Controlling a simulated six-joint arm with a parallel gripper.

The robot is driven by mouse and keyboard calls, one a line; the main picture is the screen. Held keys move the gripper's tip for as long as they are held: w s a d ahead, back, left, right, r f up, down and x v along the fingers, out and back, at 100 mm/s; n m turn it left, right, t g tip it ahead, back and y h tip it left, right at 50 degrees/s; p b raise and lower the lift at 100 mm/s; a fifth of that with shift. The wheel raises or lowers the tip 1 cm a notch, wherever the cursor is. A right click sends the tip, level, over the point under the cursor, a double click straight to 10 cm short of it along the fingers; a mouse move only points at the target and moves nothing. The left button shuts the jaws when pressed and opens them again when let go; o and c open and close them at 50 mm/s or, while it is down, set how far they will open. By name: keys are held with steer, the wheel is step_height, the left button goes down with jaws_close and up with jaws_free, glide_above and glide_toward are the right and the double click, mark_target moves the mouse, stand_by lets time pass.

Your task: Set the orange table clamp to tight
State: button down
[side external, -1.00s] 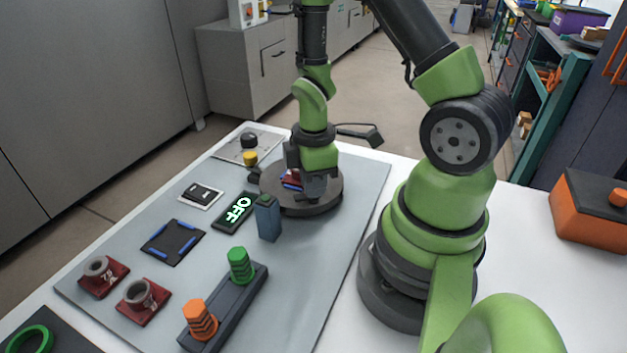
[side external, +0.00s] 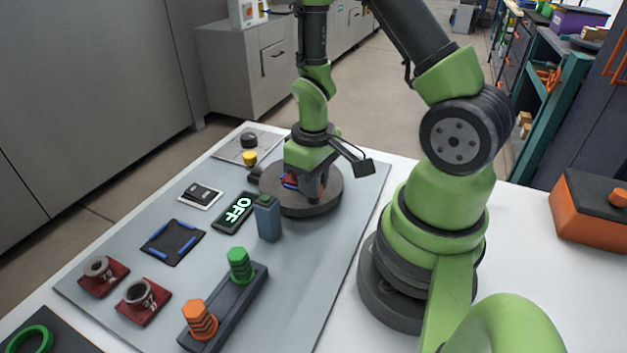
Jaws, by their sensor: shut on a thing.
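My gripper (side external: 305,188) points down over the dark round table (side external: 325,203) at the back of the grey mat. It is shut on a small part there, which its fingers mostly hide. Bits of red and blue (side external: 289,180) show beside the fingers; I cannot tell whether they belong to the held part. No orange clamp can be made out clearly on the round table. An orange ribbed knob (side external: 199,320) stands upright on a dark rail (side external: 231,310) at the front, apart from my gripper.
A green ribbed knob (side external: 241,265) shares the rail. Two red-based cups (side external: 143,301) (side external: 101,277) and a dark blue-edged tray (side external: 173,243) lie left. The mat's right side is clear.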

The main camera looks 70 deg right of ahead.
steer(key=m, duration=0.7)
stand_by(0.7)
steer(key=c, duration=1.2)
jaws_free()
steer(key=shift+o, duration=0.2)
step_height(320, 180, up, 10)
